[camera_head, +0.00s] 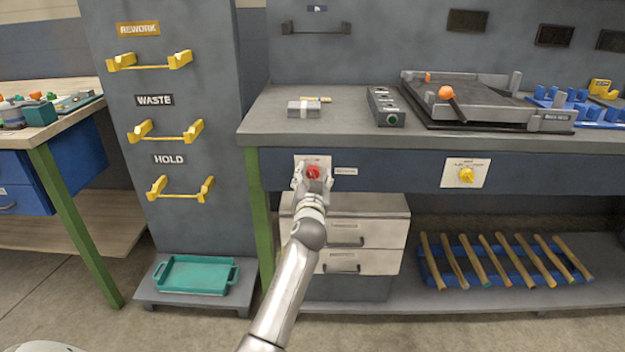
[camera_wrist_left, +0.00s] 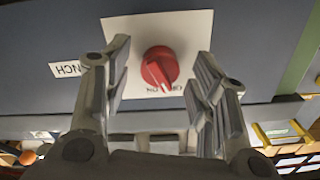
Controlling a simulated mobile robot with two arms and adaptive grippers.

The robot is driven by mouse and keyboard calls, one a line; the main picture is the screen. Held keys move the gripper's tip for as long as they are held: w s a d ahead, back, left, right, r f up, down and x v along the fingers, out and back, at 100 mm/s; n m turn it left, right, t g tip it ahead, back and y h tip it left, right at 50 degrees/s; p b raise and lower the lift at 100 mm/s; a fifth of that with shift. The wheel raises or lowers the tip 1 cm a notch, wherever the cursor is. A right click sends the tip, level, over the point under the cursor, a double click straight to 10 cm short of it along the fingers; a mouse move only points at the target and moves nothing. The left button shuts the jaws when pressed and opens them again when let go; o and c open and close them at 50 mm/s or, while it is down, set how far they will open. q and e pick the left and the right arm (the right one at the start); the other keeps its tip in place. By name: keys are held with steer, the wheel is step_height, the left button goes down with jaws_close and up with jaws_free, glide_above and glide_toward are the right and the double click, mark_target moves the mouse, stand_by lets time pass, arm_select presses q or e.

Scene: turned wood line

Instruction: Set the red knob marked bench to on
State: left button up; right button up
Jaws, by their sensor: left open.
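The red knob (camera_head: 313,172) sits on a white plate (camera_wrist_left: 190,28) on the dark blue front of the grey bench. A small white label (camera_head: 345,171) is beside the plate; in the left wrist view it appears turned over and partly hidden, with only "NCH" readable. The left wrist view shows the red knob (camera_wrist_left: 158,66) with a pale pointer line towards the small lettering on the plate, which is partly covered. My left gripper (camera_head: 313,178) is open in front of the knob, one finger on each side, with visible gaps to it. My right gripper is not in view.
A yellow knob (camera_head: 466,175) on another white plate is farther right. Below the red knob stands a drawer unit (camera_head: 365,234). A yellow-handled grey cabinet (camera_head: 190,85) stands left, with a teal tray (camera_head: 196,274) at its foot. The bench top (camera_head: 285,98) holds several items.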

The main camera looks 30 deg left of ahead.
arm_select(q)
steer(key=c, duration=1)
steer(key=shift+c, duration=0.2)
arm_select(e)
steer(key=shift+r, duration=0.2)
arm_select(q)
steer(key=m+p, duration=0.3)
steer(key=m, duration=0.4)
steer(key=shift+p, duration=0.35)
steer(key=shift+m+p, duration=0.3)
steer(key=shift+m, duration=0.7)
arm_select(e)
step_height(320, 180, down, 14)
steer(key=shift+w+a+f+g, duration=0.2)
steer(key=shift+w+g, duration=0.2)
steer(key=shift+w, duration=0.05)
arm_select(q)
steer(key=o, duration=1)
steer(key=shift+o, duration=0.2)
